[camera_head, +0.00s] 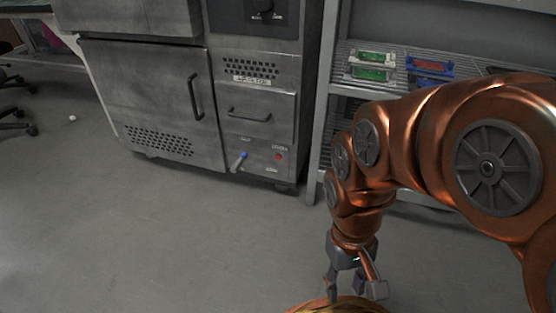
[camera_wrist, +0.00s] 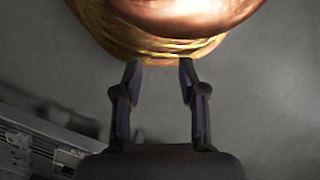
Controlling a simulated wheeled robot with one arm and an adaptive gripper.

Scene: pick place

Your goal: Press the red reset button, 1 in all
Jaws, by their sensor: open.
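The small red button (camera_head: 278,157) is on the lower right front panel of a grey metal cabinet (camera_head: 160,95), under a small label too small to read. My gripper (camera_head: 354,288) hangs low over the floor at the bottom of the head view, well in front of and to the right of the button, touching nothing that I can see. In the wrist view my gripper (camera_wrist: 160,76) is open and empty, with its two fingers apart. The red button does not show in the wrist view.
A metal rack (camera_head: 322,125) stands right of the cabinet, with green boards (camera_head: 370,73) and a blue-and-red item (camera_head: 430,66) on its shelf. Black chair legs (camera_head: 15,105) are at the far left. The grey floor (camera_head: 180,245) before the cabinet is clear.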

